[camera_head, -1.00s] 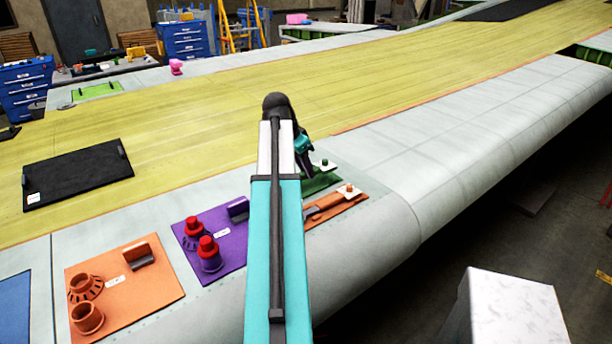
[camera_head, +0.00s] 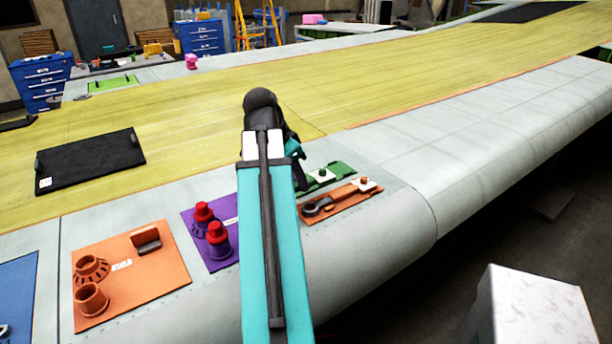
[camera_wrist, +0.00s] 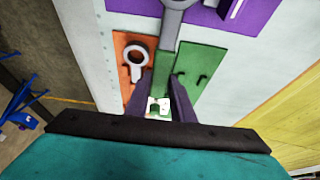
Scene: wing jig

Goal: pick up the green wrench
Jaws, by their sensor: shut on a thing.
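In the wrist view the green wrench (camera_wrist: 162,72) has a green handle and a grey ring-shaped head at the top edge, partly out of frame. My gripper (camera_wrist: 160,86) is shut on its handle, with the two dark fingers on either side. The wrench appears raised over the green mat (camera_wrist: 205,68), though its exact height is hard to tell.
An orange mat (camera_head: 345,208) with an orange-handled wrench (camera_head: 325,205) lies in front of the green one. A purple mat (camera_head: 222,255) with red-topped parts and another orange mat (camera_head: 150,285) lie to the left. The wing's grey edge drops off toward the front.

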